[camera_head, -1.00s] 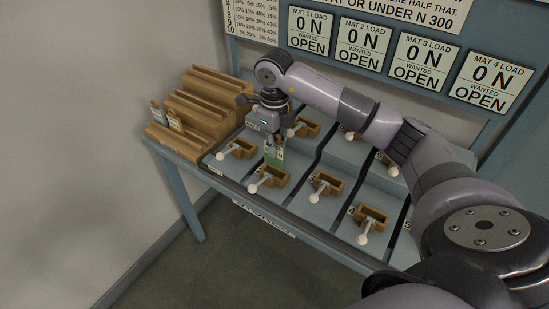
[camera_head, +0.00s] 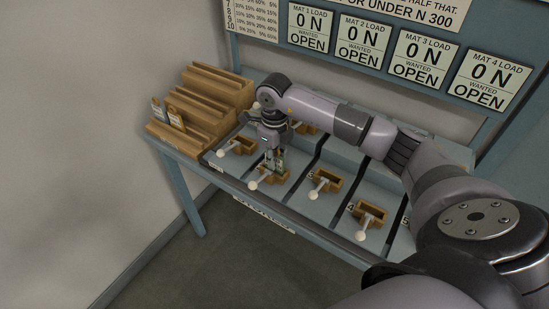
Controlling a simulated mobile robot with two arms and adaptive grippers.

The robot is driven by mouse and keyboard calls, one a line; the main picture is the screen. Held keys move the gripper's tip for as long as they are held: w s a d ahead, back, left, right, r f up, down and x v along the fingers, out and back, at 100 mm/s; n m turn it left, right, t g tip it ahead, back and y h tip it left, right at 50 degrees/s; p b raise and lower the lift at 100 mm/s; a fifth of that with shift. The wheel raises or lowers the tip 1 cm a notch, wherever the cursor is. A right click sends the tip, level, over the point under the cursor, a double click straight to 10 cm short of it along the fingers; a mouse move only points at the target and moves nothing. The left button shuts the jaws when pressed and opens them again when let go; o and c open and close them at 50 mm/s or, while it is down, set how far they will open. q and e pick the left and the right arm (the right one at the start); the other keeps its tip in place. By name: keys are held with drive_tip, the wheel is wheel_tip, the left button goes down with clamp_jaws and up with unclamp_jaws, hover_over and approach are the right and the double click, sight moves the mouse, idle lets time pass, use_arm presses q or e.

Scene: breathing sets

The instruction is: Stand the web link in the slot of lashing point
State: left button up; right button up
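My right gripper (camera_head: 273,150) points down over the front part of the table, with its fingers on either side of a thin, upright green-and-white card (camera_head: 279,158), which I take to be the web link. The card's lower edge is at or just above the wooden slot box (camera_head: 273,176), a lashing point with a white ball-ended lever (camera_head: 262,181). I cannot tell whether the card is inside the slot. My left gripper is out of view.
Similar wooden boxes with levers stand left (camera_head: 238,146) and right (camera_head: 325,182), and farther right (camera_head: 370,217). A stepped wooden rack (camera_head: 213,92) at the left holds two cards (camera_head: 175,118). Load signs (camera_head: 361,45) above read 0 N and OPEN.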

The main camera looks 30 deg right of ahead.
drive_tip(key=shift+r, duration=0.35)
wheel_tip(320, 180, up, 11)
drive_tip(key=b, duration=0.3)
drive_tip(key=shift+f, duration=0.15)
drive_tip(key=shift+r, duration=0.5)
